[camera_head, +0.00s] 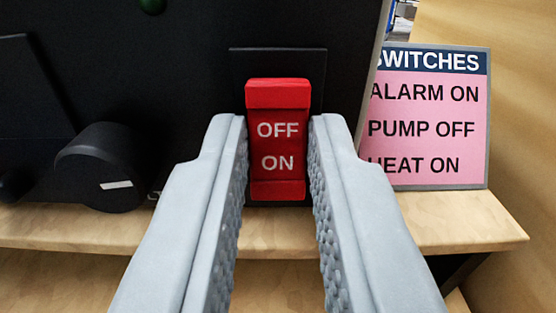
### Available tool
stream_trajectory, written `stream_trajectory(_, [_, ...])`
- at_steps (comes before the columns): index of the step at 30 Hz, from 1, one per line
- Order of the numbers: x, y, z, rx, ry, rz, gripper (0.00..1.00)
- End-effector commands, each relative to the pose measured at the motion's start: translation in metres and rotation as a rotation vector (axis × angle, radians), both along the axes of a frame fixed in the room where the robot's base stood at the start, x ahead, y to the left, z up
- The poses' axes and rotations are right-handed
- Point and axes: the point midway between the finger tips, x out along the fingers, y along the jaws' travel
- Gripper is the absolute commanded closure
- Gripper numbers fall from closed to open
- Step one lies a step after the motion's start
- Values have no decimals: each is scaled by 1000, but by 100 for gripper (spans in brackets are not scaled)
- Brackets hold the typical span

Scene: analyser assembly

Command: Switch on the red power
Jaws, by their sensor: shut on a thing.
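The red power switch (278,146) is a red rocker marked OFF above ON in white letters. It sits in a black plate on the front of the black analyser (190,60). Its top and bottom edges show; I cannot tell for sure which half is pressed in. My gripper (278,120) has its two grey ridged fingers on either side of the switch, shut on its left and right sides.
A pink sign (428,128) headed SWITCHES stands at the right, reading ALARM ON, PUMP OFF, HEAT ON. A black knob (100,168) with a white mark is at the left. A wooden shelf (80,228) runs below.

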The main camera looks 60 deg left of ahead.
Motion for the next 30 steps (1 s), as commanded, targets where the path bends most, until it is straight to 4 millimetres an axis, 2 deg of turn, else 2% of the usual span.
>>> stream_trajectory(12, [0,0,-6,180,-116,0,100])
stream_trajectory(22, [0,0,-6,187,-123,-1,100])
stream_trajectory(23, [0,0,-6,187,-123,-1,76])
stream_trajectory(25, [0,0,-6,187,-123,-1,62])
stream_trajectory(30, [0,0,-6,187,-123,-1,60])
